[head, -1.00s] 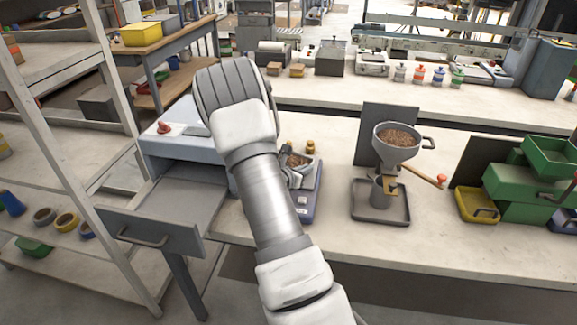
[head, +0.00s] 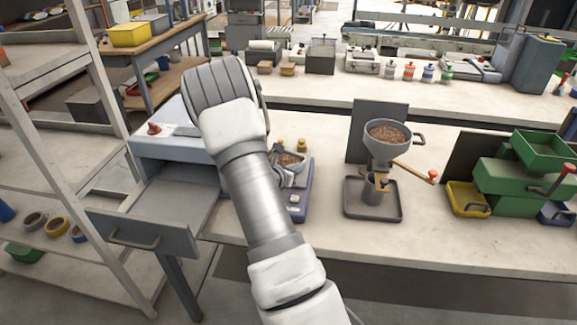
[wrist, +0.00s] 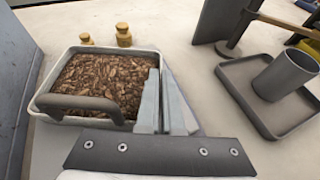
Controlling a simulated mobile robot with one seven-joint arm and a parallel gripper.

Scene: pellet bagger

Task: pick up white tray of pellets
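The tray of pellets (wrist: 143,57) has a pale rim and is full of brown chips; it fills the left half of the wrist view. A dark grey curved handle (wrist: 82,103) lies across its near left side. In the head view the pellets (head: 291,158) show partly, just right of my forearm. My gripper (wrist: 163,85) is at the tray's right rim, its two grey fingers close together and overlapping that edge. I cannot tell whether the rim is between them. In the head view my arm hides most of the gripper.
Two small brass weights (wrist: 123,35) stand just behind the tray. A dark square tray with a grey cup (wrist: 285,75) is to the right, under the hopper of pellets (head: 388,134). An open drawer (head: 150,235) juts out at left. Bench between is clear.

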